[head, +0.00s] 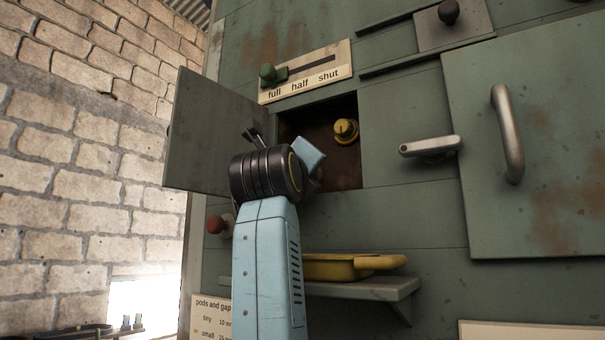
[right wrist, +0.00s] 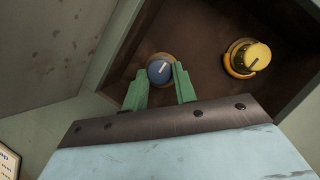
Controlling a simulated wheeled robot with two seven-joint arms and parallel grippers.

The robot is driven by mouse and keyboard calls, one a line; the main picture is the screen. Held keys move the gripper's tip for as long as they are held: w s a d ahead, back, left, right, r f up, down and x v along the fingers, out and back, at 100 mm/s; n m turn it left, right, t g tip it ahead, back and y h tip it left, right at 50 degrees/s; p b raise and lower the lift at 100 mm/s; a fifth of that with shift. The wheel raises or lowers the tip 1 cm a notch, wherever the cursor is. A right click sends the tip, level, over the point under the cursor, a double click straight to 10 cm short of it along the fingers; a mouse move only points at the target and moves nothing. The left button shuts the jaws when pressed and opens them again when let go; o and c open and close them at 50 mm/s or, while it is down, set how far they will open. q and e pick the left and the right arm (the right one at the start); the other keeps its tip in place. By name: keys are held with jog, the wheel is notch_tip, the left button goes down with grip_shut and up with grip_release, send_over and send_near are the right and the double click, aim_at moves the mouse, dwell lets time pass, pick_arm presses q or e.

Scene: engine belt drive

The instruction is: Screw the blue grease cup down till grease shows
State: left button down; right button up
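The blue grease cup (right wrist: 160,70) is a round knob with a white mark on its face, inside an open recess. A tan ring shows at its base; I cannot tell if it is grease. My right gripper's green fingers (right wrist: 160,86) stand on either side of the cup, apparently touching it. In the head view my right arm's wrist covers the cup and the fingers. My left gripper is out of view.
The open door (head: 215,130) stands left of the recess. A shelf (head: 385,289) holding a yellow object (head: 335,267) is below. A metal handle (head: 430,146) is to the right.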

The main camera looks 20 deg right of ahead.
jog(key=shift+m, duration=0.3)
jog(key=shift+w+a+m+g+h, duration=0.1)
jog(key=shift+m+g+h, duration=0.15)
jog(key=shift+m+h, duration=0.85)
jog(key=shift+a+m+g+h, duration=0.1)
jog(key=shift+m+g+h, duration=0.3)
jog(key=shift+m, duration=1.35)
jog(key=shift+w+m+g+h, duration=0.15)
jog(key=shift+m+h, duration=0.65)
jog(key=shift+m, duration=0.65)
jog(key=shift+s+m, duration=0.1)
jog(key=shift+m, duration=0.3)
jog(key=o, duration=0.7)
jog(key=shift+f, duration=0.1)
jog(key=b+v, duration=0.5)
jog(key=v, duration=0.7)
jog(key=shift+s+a, duration=0.1)
jog(key=shift+a, duration=0.15)
jog(key=shift+s+a+f, duration=0.15)
jog(key=shift+s+a, duration=0.1)
